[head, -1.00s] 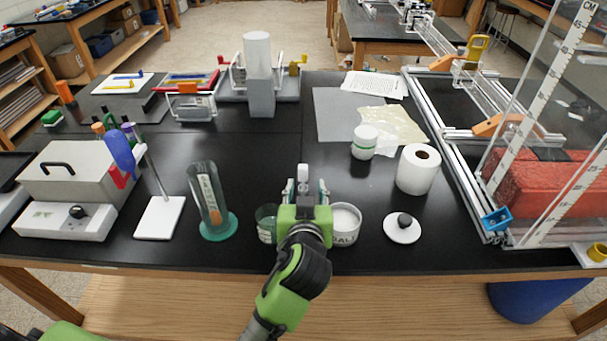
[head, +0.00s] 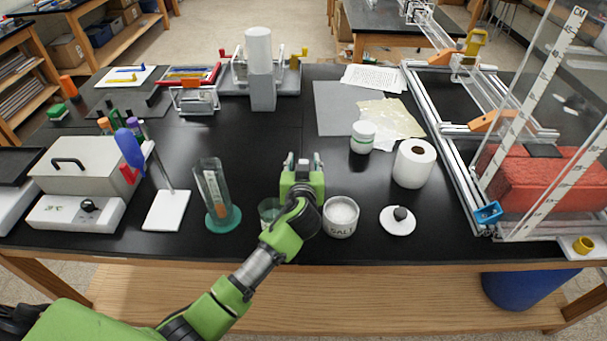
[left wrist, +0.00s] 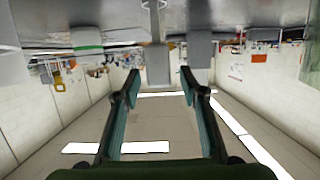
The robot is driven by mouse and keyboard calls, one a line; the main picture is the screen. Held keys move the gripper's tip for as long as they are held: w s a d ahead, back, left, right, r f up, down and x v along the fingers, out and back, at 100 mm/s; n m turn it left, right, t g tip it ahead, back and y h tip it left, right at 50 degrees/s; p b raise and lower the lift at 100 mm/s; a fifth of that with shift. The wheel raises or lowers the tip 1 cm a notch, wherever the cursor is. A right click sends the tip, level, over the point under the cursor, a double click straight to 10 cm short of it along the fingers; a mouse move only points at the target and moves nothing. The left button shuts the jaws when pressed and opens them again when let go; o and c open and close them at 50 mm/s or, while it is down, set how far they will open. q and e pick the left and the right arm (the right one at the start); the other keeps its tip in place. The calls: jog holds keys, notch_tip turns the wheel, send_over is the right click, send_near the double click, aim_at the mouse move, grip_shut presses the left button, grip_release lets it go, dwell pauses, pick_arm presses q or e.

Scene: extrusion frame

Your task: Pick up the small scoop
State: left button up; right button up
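I cannot make out the small scoop in either view. A round white tub marked SALT (head: 341,218) stands open near the front edge of the table, with white grains inside. Its white lid with a black knob (head: 398,221) lies to the right. My left gripper (head: 303,160) is above the table, just left of and beyond the tub, pointing away from me. In the left wrist view its two fingers (left wrist: 160,85) are apart, with nothing seen gripped between them. My wrist partly hides a small green-tinted glass (head: 268,211). My right gripper is not in view.
A glass cylinder on a green base (head: 212,190) and a white stand with a blue item (head: 167,210) are to the left. A paper roll (head: 414,164) and a small white jar (head: 363,137) are to the right.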

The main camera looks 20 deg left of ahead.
pick_arm(q)
jog(key=shift+w+a+f, duration=0.15)
jog(key=shift+w+f, duration=0.05)
jog(key=shift+w, duration=0.3)
grip_shut()
